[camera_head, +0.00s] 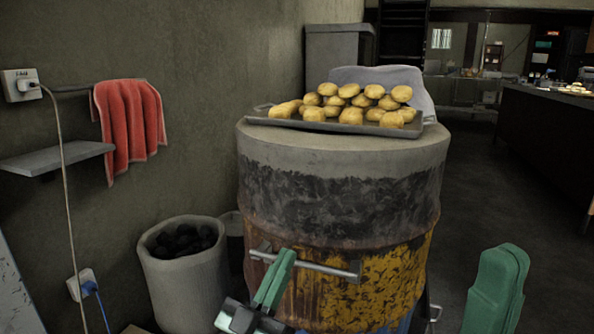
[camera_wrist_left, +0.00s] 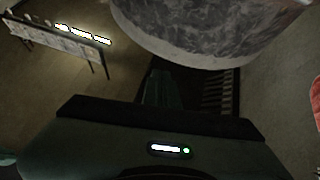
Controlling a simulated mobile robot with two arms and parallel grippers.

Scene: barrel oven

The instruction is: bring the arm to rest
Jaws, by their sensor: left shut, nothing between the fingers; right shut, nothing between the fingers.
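My left gripper (camera_head: 284,260) is shut and empty, its green fingers pointing up in front of the barrel oven (camera_head: 340,200). In the head view its fingers overlap the oven's metal handle bar (camera_head: 325,269); I cannot tell whether they touch it. In the left wrist view the fingers (camera_wrist_left: 162,88) are dark and together, with the barrel's curved wall (camera_wrist_left: 205,30) beyond them. My right gripper (camera_head: 505,262) is shut and empty at the lower right, to the right of the barrel and apart from it in the picture.
A tray (camera_head: 375,128) of several golden buns sits on the barrel's top. A bucket of dark lumps (camera_head: 185,275) stands left of the barrel. A red towel (camera_head: 130,125) and a shelf (camera_head: 55,158) are on the left wall. Open floor (camera_head: 480,210) lies to the right.

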